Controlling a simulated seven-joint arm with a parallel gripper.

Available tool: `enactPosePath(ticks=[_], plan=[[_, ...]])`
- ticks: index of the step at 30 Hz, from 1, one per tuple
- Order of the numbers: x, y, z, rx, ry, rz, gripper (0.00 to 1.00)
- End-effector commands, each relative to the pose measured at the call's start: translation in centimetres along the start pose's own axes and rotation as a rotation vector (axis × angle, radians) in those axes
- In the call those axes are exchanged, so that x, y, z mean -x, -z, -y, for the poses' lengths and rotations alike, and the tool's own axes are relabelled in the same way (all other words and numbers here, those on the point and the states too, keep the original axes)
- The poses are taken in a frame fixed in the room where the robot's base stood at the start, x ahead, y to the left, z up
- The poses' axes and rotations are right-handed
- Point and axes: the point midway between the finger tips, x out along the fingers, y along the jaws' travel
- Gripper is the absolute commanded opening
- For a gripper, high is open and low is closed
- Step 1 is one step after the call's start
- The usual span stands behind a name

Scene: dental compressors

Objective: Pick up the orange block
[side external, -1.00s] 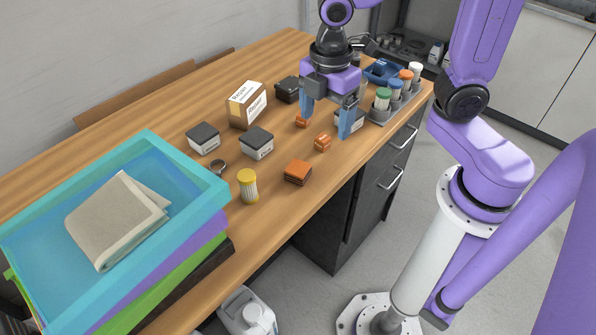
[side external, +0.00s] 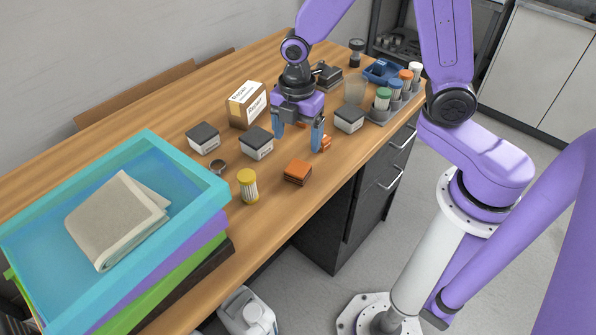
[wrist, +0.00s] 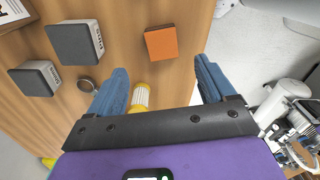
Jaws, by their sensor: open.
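The orange block (side external: 297,172) with a dark lower part lies on the wooden table near its front edge. In the wrist view the orange block (wrist: 161,42) is ahead of my fingertips, roughly centred between them. My gripper (side external: 297,141) is open and empty, pointing down above the table and set back from the block; its blue fingers also show in the wrist view (wrist: 160,75). A smaller orange piece (side external: 326,143) is beside the right finger, partly hidden. Another bit of orange shows between the fingers, mostly hidden.
A yellow-capped jar (side external: 248,186) stands left of the block. Dark-topped boxes (side external: 257,143) and a white-and-tan carton (side external: 247,105) are behind it. A turquoise tray (side external: 190,165) holds a folded cloth at left. A grey rack (side external: 392,106) of capped tubes is at right.

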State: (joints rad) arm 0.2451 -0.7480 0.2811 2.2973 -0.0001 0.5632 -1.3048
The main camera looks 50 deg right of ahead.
Motion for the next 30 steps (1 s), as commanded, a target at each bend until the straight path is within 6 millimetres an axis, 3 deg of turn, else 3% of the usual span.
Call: enactPosePath(ticks=[6, 19, 30], plan=[[-3.3, -0.1, 0.1, -0.001, 0.006, 0.002, 0.83], [-6.0, 0.0, 0.2, -0.001, 0.002, 0.001, 0.83], [-9.9, 0.2, 0.3, -0.002, 0.002, 0.001, 0.83]])
